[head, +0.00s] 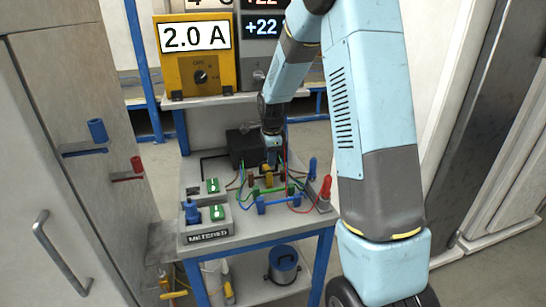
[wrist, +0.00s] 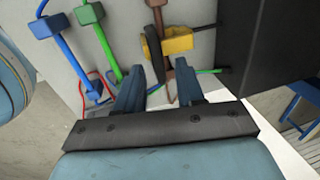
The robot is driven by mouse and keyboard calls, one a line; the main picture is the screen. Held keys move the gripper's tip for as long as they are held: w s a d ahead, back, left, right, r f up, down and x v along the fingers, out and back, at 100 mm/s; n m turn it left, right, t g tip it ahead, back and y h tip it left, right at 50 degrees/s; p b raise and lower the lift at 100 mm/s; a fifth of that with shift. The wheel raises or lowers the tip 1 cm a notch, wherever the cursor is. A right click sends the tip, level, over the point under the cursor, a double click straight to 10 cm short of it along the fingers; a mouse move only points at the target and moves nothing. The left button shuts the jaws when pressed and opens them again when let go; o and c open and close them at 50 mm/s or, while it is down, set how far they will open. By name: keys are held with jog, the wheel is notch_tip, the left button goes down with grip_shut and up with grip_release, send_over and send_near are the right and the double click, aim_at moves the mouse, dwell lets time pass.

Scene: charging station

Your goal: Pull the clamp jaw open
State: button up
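A yellow clamp-like block (wrist: 178,41) with a dark flat piece (wrist: 152,41) at its left side is just beyond my fingertips in the wrist view. In the head view a yellow piece (head: 267,177) shows on the bench just below my gripper (head: 271,157). In the wrist view my gripper (wrist: 158,72) has its two blue fingers apart, with brown bar parts and bench surface showing between and beyond them. I cannot tell whether a finger touches the clamp. Which part is the clamp jaw is not certain.
Green (wrist: 91,13) and blue (wrist: 46,27) bar handles lie left of my fingers, with thin wires. A black box (head: 242,147) stands behind. A red upright handle (head: 325,187) and a METERED panel (head: 208,238) flank the bench (head: 285,222). A display reads 2.0 A (head: 195,37).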

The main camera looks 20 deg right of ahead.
jog(key=shift+f, duration=0.35)
grip_shut()
jog(key=shift+w, duration=0.1)
dwell(1.2)
